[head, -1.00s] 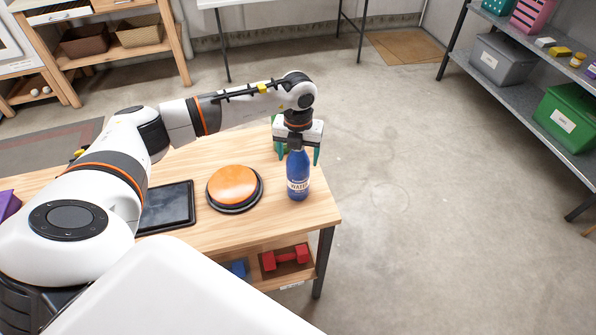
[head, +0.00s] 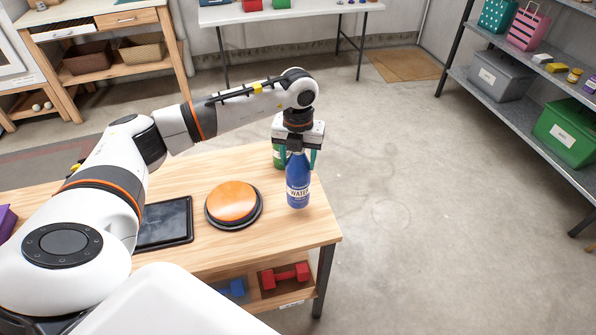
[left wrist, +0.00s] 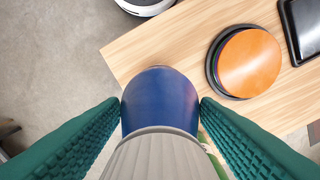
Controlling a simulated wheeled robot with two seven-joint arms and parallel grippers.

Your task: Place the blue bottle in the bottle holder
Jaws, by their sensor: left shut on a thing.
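The blue bottle (head: 298,182) has a white "WATER" label and stands upright in my left gripper (head: 297,157), near the right edge of the wooden table (head: 270,235). The green fingers of the gripper (left wrist: 160,110) are shut on the bottle from both sides. In the left wrist view, the blue bottle (left wrist: 160,98) fills the middle, with its pale cap below. In the head view, I cannot tell for sure whether its base touches the table. A green object (head: 278,155) stands just behind it, partly hidden. No bottle holder can be made out. My right gripper is not in view.
An orange round button (head: 232,201) and a black tablet (head: 166,222) lie on the table left of the bottle. Red (head: 285,276) and blue dumbbells (head: 232,288) sit on the lower shelf. Open floor lies to the right, before a grey shelf (head: 500,100) with bins.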

